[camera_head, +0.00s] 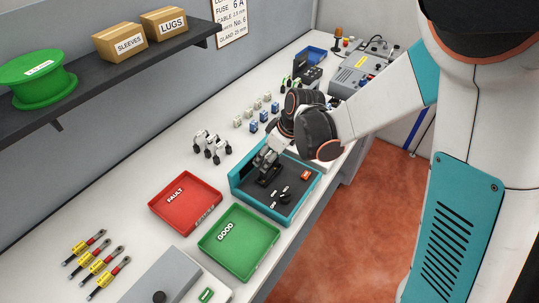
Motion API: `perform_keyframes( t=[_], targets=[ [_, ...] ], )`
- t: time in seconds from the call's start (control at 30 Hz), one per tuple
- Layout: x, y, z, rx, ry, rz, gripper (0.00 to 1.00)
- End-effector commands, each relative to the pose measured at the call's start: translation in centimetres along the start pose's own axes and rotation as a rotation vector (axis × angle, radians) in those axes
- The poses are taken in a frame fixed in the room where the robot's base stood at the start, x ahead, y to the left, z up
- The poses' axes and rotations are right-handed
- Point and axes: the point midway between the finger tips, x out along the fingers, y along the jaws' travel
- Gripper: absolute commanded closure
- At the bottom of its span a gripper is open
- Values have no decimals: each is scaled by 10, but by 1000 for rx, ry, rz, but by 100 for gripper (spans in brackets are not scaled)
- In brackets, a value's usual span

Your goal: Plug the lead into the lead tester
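Several short leads (97,266) with yellow tags and red and black parts lie in a row at the front left of the bench. A grey box (352,73) with a yellow label and small coloured fittings stands at the far end. Another grey unit (153,278) with a black knob is at the front edge, cut off by the picture. I cannot tell which of the two is the lead tester. My gripper (268,177) points down into the teal-rimmed tray (297,205). Its fingertips are small and dark against the dark tray floor, so whether it holds anything is unclear.
A red FAULT tray (206,213) and a green GOOD tray (258,258) stand beside the teal tray. Small white-and-black parts (211,147) and several blue and pale blocks (263,117) stand behind. A shelf (140,62) overhangs the back left. Bare bench lies left of the red tray.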

Motion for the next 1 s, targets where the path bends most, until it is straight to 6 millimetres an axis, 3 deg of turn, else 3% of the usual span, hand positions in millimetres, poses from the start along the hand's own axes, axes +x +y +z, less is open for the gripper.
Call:
perform_keyframes(
  t=[1.0],
  targets=[
    [10, 0, 4, 0, 0, 0, 70]
  ],
)
